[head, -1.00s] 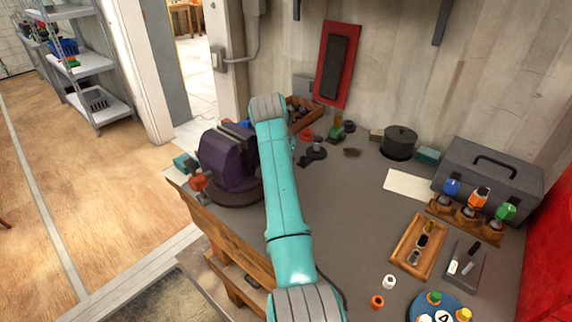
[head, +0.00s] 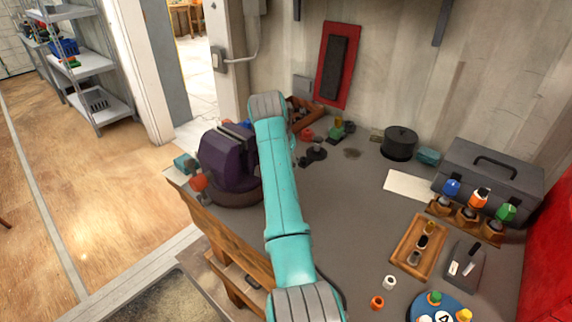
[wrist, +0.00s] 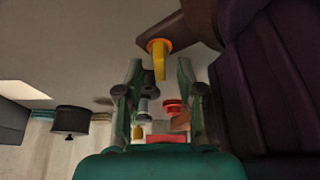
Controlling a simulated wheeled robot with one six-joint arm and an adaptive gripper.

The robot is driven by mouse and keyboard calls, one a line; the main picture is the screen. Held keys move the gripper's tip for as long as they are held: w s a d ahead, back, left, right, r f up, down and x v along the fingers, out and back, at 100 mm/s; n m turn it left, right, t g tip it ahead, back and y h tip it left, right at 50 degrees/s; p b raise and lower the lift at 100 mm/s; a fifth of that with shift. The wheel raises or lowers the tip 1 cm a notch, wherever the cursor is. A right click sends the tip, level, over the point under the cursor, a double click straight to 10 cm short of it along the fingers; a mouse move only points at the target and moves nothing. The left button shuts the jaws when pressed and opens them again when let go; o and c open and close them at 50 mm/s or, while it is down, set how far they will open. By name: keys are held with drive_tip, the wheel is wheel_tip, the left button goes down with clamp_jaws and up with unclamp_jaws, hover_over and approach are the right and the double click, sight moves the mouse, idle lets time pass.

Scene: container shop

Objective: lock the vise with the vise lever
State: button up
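The purple vise (head: 228,155) stands at the left end of the bench in the head view. Its dark purple body (wrist: 275,80) fills the right of the wrist view. A yellow lever with an orange round end (wrist: 159,58), which looks like the vise lever, sticks out beside the vise. My gripper (wrist: 160,66) is open, with its two green fingers on either side of the yellow part. I see a gap on each side and no clear contact. In the head view my arm hides the gripper and lever. Whether the vise jaws are closed cannot be told.
Several small parts, including a black one (head: 315,153) and a green one (head: 337,131), lie right of my arm. A black pot (head: 398,143), a grey toolbox (head: 488,175) and a wooden tray (head: 418,246) stand farther right. The middle of the bench is clear.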

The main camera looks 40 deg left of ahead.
drive_tip(key=v, duration=1.1)
drive_tip(key=shift+r, duration=0.1)
